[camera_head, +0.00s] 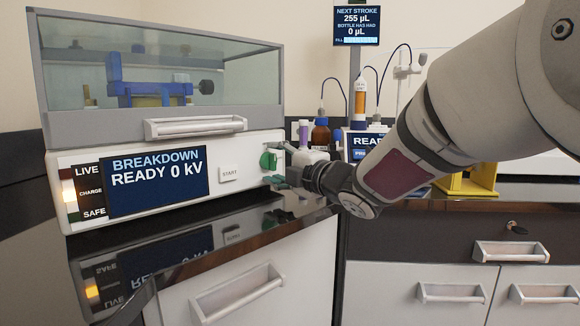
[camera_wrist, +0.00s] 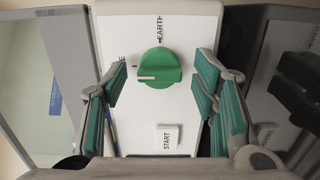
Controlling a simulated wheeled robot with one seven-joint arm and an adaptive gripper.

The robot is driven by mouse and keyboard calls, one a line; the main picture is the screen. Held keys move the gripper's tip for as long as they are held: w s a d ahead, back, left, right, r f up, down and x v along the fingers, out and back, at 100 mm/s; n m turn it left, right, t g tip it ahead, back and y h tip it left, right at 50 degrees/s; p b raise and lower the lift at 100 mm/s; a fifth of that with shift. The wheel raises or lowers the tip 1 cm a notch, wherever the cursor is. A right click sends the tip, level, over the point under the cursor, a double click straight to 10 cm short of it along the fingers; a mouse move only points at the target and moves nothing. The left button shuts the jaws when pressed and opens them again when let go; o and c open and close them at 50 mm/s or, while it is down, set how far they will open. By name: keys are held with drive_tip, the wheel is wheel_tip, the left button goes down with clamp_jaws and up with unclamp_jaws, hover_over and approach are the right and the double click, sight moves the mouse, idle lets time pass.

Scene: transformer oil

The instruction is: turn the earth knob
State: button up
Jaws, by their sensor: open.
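The earth knob (camera_head: 268,160) is a green round knob on the right of the white breakdown tester's front panel (camera_head: 230,195). In the wrist view the knob (camera_wrist: 158,68) lies between my fingers, ahead of them. Its white pointer line points left in that view, while the word EARTH stands above the knob; another label at its left is partly hidden. My gripper (camera_wrist: 163,82) is open, with green-padded fingers on both sides and a gap to the knob on each side. In the head view my gripper (camera_head: 281,166) is right by the panel.
The START button (camera_wrist: 167,138) sits beside the knob. The tester's display (camera_head: 157,180) reads BREAKDOWN READY 0 kV; an amber lamp (camera_head: 69,190) glows beside CHARGE. A closed clear cover (camera_head: 170,85) tops the tester. Bottles (camera_head: 321,132) and a yellow stand (camera_head: 470,182) are behind my arm.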

drive_tip(key=shift+w+a, duration=0.15)
drive_tip(key=c, duration=1.2)
